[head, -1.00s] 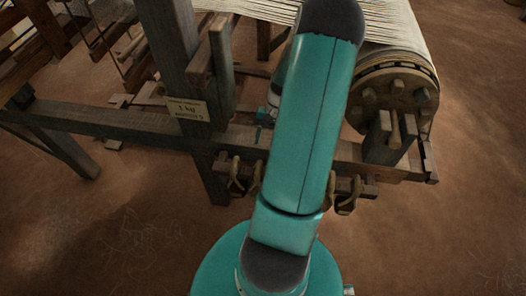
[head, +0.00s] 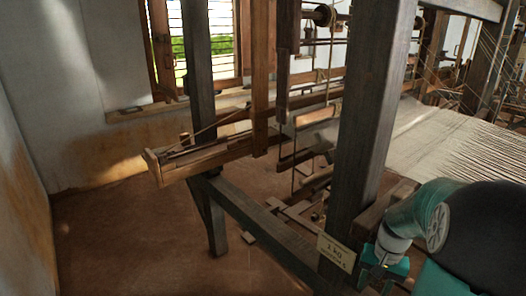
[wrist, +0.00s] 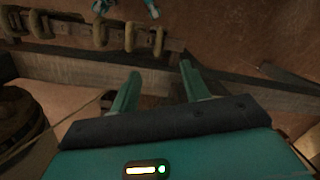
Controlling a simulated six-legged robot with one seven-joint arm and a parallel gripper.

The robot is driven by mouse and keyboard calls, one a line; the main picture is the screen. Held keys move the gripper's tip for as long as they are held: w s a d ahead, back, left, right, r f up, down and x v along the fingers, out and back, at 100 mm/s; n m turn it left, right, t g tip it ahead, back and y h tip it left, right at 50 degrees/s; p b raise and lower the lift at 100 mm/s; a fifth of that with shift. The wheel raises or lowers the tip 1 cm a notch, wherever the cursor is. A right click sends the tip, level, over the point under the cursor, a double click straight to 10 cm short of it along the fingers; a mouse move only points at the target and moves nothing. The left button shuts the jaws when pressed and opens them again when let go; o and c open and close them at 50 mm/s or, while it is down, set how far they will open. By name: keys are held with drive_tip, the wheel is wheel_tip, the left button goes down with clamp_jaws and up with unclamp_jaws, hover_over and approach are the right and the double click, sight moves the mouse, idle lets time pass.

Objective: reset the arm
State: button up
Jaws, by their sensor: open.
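My arm comes in at the lower right of the head view, with its teal and dark links folded near the loom. My gripper (head: 382,270) shows beside the loom's thick upright post (head: 368,125), low in the picture. In the wrist view my gripper (wrist: 160,70) has two teal fingers set well apart, with nothing between them. The fingers point toward a long wooden beam (wrist: 75,69) of the loom. I cannot tell how far the beam is from the fingertips.
A small lettered tag (head: 336,252) is on the post's foot. Pale warp threads (head: 450,140) stretch at right. A plastered wall (head: 60,90) and barred window (head: 210,45) stand behind. The wrist view shows several rings (wrist: 98,32) and a drum (wrist: 15,125). Bare floor (head: 125,235) lies at left.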

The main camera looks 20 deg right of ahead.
drive_tip(key=a+r+n+t+h, duration=0.2)
drive_tip(key=a+r+n, duration=0.2)
drive_tip(key=a+r, duration=0.85)
drive_tip(key=s+a+r+n+t, duration=0.2)
drive_tip(key=a, duration=0.5)
drive_tip(key=s+a+r+n+t, duration=0.2)
drive_tip(key=s+a+r, duration=0.1)
drive_tip(key=a, duration=0.4)
drive_tip(key=shift+s+n, duration=0.3)
drive_tip(key=shift+n, duration=0.1)
drive_tip(key=shift+c, duration=0.3)
